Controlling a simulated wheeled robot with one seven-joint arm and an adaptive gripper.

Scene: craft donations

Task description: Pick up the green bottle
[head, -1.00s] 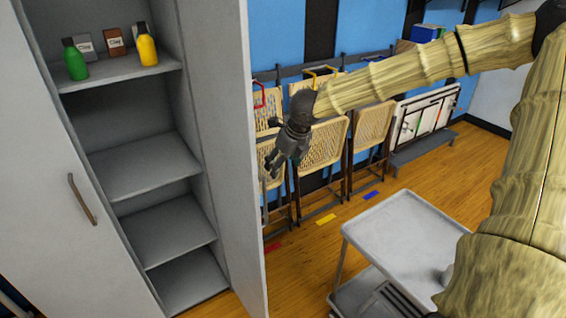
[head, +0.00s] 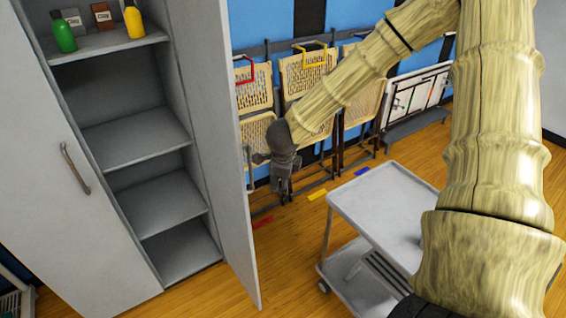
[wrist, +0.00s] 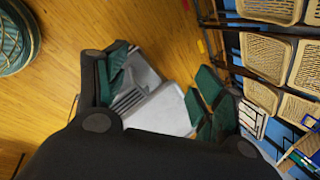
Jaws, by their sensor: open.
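The green bottle (head: 63,36) stands upright on the top shelf of the open grey cabinet, at the upper left of the head view. My gripper (head: 279,188) is to the right of the cabinet's open door, lower than the bottle and well apart from it. In the wrist view my gripper (wrist: 165,95) is open and empty, its fingers spread over the floor and the cart. The bottle does not show in the wrist view.
A yellow bottle (head: 134,20) and two small clay boxes (head: 102,15) share the top shelf (head: 100,44). The open cabinet door (head: 215,140) stands between my gripper and the shelves. A grey cart (head: 385,205) is at the right; folded chairs (head: 305,75) line the wall.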

